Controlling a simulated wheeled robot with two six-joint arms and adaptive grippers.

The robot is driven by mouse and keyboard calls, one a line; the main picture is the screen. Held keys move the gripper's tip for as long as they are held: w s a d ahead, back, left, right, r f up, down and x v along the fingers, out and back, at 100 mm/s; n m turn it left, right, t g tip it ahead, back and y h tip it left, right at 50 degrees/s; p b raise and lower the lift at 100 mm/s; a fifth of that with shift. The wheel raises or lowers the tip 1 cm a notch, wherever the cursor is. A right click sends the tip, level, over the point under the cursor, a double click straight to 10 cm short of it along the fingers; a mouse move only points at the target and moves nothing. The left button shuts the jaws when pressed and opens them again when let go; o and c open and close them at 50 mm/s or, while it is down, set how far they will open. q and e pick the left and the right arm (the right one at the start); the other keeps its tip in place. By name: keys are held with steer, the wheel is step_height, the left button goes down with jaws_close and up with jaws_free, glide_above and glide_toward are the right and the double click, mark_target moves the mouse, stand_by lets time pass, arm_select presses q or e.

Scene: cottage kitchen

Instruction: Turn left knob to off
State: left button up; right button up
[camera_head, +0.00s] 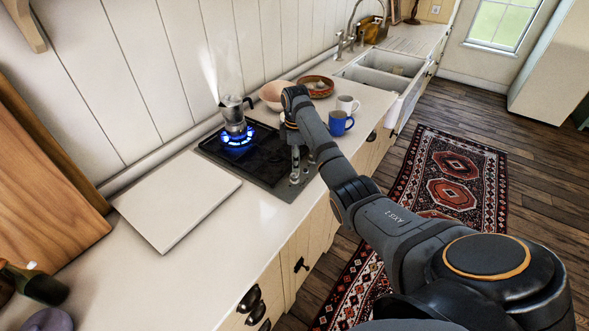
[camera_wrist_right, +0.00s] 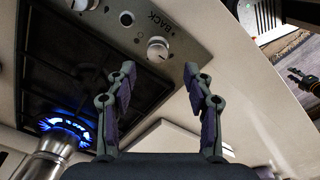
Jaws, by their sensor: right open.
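The hob (camera_head: 247,158) is a black plate with a grey control strip (camera_head: 294,187) along its front edge. A blue flame (camera_head: 237,136) burns under a steaming moka pot (camera_head: 234,112); both also show in the right wrist view, the flame (camera_wrist_right: 66,126) above the pot (camera_wrist_right: 42,158). My right gripper (camera_wrist_right: 160,72) is open and empty over the strip. The left knob (camera_wrist_right: 157,49), round and pale, stands just beyond the gap between its fingertips, with no contact visible. Another knob (camera_wrist_right: 84,4) is cut by the top edge.
A white board (camera_head: 178,199) lies left of the hob. A pink bowl (camera_head: 274,95), a basket (camera_head: 316,86), a blue mug (camera_head: 340,123) and a white mug (camera_head: 347,104) stand to its right.

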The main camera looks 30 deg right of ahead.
mark_target(295, 174)
steer(key=f, duration=0.4)
steer(key=shift+w+p, duration=0.3)
step_height(295, 174, down, 2)
steer(key=shift+f, duration=0.2)
steer(key=shift+c, duration=1.3)
jaws_close()
arm_select(q)
steer(key=w, duration=0.1)
steer(key=w+r, duration=0.1)
steer(key=shift+w+r, duration=0.25)
steer(key=shift+w, duration=0.15)
steer(key=shift+r, duration=0.15)
